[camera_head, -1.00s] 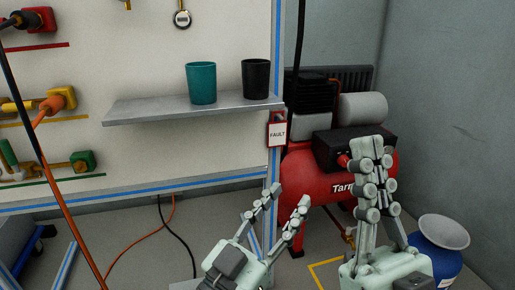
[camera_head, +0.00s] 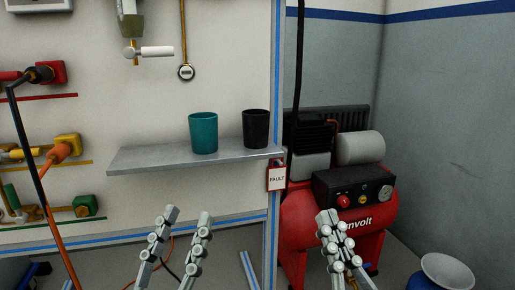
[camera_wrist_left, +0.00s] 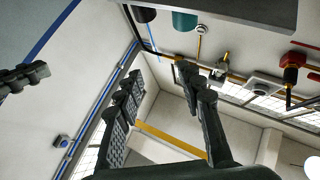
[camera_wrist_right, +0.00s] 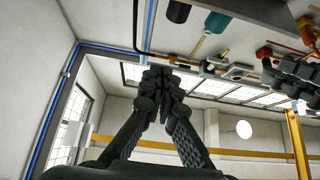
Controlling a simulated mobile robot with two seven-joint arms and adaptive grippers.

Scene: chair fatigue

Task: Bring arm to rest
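My left gripper (camera_head: 188,214) stands upright below the shelf in the head view. Its two fingers are apart and nothing is between them; the left wrist view (camera_wrist_left: 158,76) shows the same gap. My right gripper (camera_head: 331,220) is raised in front of the red compressor. Its fingertips meet and no object shows between them; the right wrist view (camera_wrist_right: 157,78) also shows them together. Both grippers point up, with a wide gap between them. My arms behind the grippers are mostly out of view.
The grey shelf (camera_head: 130,160) holds a teal cup (camera_head: 203,133) and a black cup (camera_head: 255,130). A fault tag (camera_head: 277,178) hangs by the panel post. The red compressor (camera_head: 300,213) stands at the right, with a blue-and-white vessel (camera_head: 447,272) nearby. Valves and hoses line the left panel.

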